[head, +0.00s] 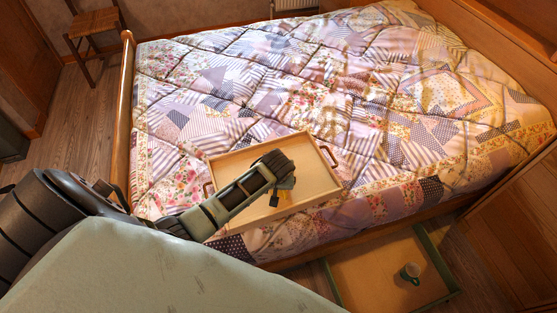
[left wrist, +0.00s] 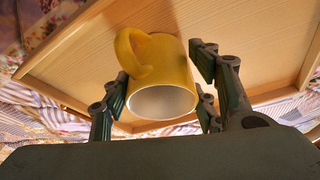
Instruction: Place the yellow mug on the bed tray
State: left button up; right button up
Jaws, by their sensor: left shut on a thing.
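The yellow mug (left wrist: 168,72) is between the fingers of my left gripper (left wrist: 160,78), which is shut on it; its handle points to the upper left and its pale open rim faces the camera. In the head view my left gripper (head: 283,182) is over the wooden bed tray (head: 316,168), and only a small part of the mug (head: 283,198) shows below it. The tray rests on the bed and its floor also shows behind the mug in the left wrist view (left wrist: 250,45). I cannot tell whether the mug touches the tray. My right gripper is not in view.
The tray has raised edges and dark handles at its sides. A patchwork quilt (head: 230,100) covers the bed. Below the bed's near side, an open drawer (head: 365,265) holds a green mug (head: 410,272). A wooden chair (head: 92,22) stands at the upper left.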

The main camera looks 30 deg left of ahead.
pick_arm(q)
jog(key=shift+f, duration=0.1)
jog(key=o, duration=1.3)
jog(key=shift+o, duration=0.2)
jog(key=shift+s+d+r, duration=0.1)
jog(key=shift+r, duration=0.35)
jog(key=p+v, duration=0.2)
jog(key=v, duration=0.9)
